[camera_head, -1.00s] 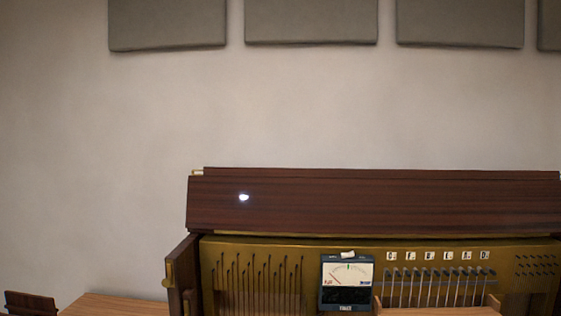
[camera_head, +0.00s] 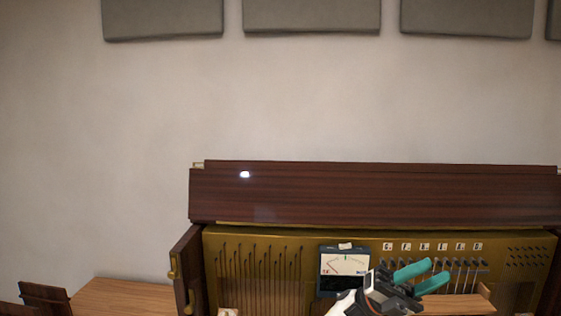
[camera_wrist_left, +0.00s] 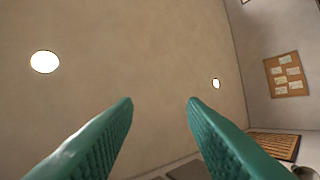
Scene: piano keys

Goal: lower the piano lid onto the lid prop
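The dark brown piano lid (camera_head: 370,190) stands raised along the top of the piano in the head view, with its broad face toward me. Below it is the brass-coloured plate (camera_head: 262,262) with strings and pins. My left gripper (camera_head: 432,275) has teal fingers and is in front of the plate, right of the meter, below the lid. Its fingers are apart with nothing between them; the left wrist view (camera_wrist_left: 160,104) also shows them open, pointing toward the ceiling. I cannot make out the lid prop for certain. My right gripper is not in view.
A tuning meter (camera_head: 344,264) stands against the plate, partly behind my left gripper. Small letter labels (camera_head: 424,246) sit in a row above the pins. A wooden surface (camera_head: 125,294) is at the lower left. The wall above the lid is clear below grey panels (camera_head: 312,14).

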